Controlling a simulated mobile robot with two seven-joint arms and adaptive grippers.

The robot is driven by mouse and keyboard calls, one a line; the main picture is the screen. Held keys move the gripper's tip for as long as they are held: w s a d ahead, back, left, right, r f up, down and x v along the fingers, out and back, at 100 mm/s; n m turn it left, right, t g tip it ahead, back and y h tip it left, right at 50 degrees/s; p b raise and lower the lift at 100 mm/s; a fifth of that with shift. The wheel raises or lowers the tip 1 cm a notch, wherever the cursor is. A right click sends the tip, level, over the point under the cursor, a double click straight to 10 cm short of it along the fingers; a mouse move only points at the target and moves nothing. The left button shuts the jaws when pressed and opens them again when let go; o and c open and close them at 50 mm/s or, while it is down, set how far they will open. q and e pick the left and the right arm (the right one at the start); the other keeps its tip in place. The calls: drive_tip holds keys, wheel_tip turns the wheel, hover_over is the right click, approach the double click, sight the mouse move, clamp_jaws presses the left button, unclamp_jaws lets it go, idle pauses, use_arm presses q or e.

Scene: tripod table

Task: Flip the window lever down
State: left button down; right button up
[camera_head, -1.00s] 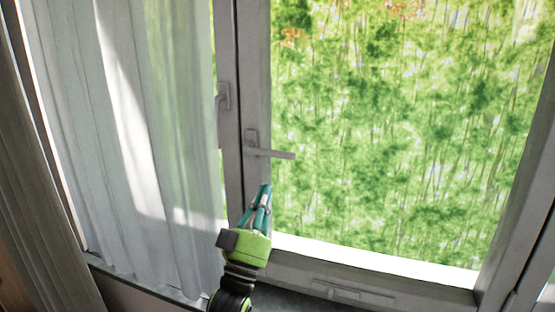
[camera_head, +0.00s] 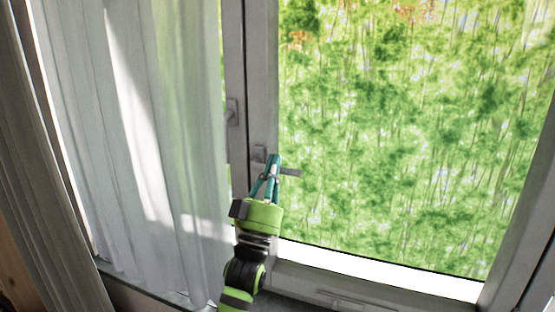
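The window lever (camera_head: 292,172) is a grey handle on the frame of the large window. It sticks out to the right, nearly level, from its mount (camera_head: 260,153). My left gripper (camera_head: 276,158), with teal fingers and a green body, reaches up from below. Its fingertips are close together and overlap the lever's middle, hiding part of it. I cannot tell whether they touch the lever or are in front of it. My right gripper is not in view.
A second handle (camera_head: 232,112) sits on the frame to the left. A white sheer curtain (camera_head: 170,140) hangs on the left. The window glass (camera_head: 400,130) shows green foliage. A sill runs below the window.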

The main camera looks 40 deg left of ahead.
use_arm(q)
drive_tip(key=shift+w+a+f+p, duration=0.15)
drive_tip(key=shift+w+f+p, duration=0.4)
drive_tip(key=shift+w, duration=0.1)
drive_tip(key=shift+w+a+f+p, duration=0.15)
drive_tip(key=shift+w+f+p, duration=0.25)
drive_tip(key=shift+w+p, duration=0.2)
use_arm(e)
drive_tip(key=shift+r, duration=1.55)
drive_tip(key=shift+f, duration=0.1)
